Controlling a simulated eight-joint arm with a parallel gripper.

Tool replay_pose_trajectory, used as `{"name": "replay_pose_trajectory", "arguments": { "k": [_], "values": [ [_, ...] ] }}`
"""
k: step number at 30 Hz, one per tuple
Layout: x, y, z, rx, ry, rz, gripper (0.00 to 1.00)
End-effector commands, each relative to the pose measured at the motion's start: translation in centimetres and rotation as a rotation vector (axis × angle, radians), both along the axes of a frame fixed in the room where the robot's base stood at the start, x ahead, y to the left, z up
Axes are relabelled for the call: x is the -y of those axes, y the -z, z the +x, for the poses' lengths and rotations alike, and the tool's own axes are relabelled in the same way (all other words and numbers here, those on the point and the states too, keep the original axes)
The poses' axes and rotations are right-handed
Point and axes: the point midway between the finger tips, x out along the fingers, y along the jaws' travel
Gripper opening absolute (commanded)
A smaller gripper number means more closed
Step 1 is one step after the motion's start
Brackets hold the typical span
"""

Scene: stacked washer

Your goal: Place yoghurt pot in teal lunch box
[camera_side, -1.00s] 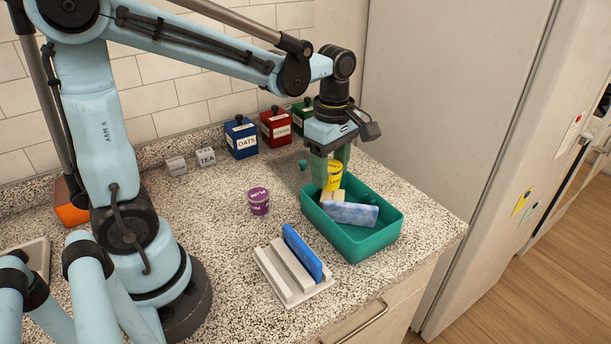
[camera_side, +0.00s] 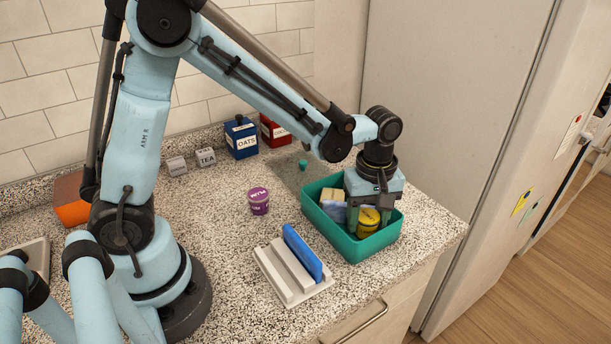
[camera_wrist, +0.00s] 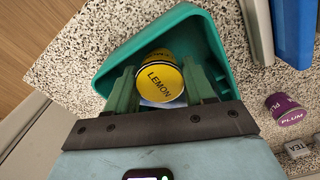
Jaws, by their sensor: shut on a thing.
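The teal lunch box (camera_side: 346,249) stands open near the counter's front right edge. A yellow yoghurt pot (camera_side: 368,220) is inside its front right part; the wrist view shows its LEMON lid (camera_wrist: 161,82). My gripper (camera_side: 368,212) reaches down into the box and is shut on the yellow pot, with one finger on each side. Whether the pot touches the box floor is hidden. A purple yoghurt pot (camera_side: 258,201) stands on the counter left of the box; its PLUM label shows in the wrist view (camera_wrist: 290,109).
A beige block (camera_side: 332,195) and a blue-white piece (camera_side: 335,211) lie in the box's back left part. A grey rack (camera_side: 279,278) with a blue board (camera_side: 302,254) stands left of the box. Canisters (camera_side: 241,138) line the wall.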

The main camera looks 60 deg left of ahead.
Motion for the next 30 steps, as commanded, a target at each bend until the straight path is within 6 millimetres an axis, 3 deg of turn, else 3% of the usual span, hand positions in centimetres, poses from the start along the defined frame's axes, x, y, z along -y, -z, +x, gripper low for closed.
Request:
{"name": "replay_pose_trajectory", "arguments": {
  "k": [4, 16, 17, 21, 30],
  "values": [
    [0.0, 1.3, 0.0, 0.000, -0.001, 0.000, 0.21],
    [0.0, 1.7, 0.0, 0.000, -0.001, 0.000, 0.21],
    [0.0, 1.7, 0.0, 0.000, -0.001, 0.000, 0.55],
    [0.0, 1.7, 0.0, 0.000, -0.001, 0.000, 0.76],
    [0.0, 1.6, 0.0, 0.000, -0.001, 0.000, 0.79]
  ]
}}
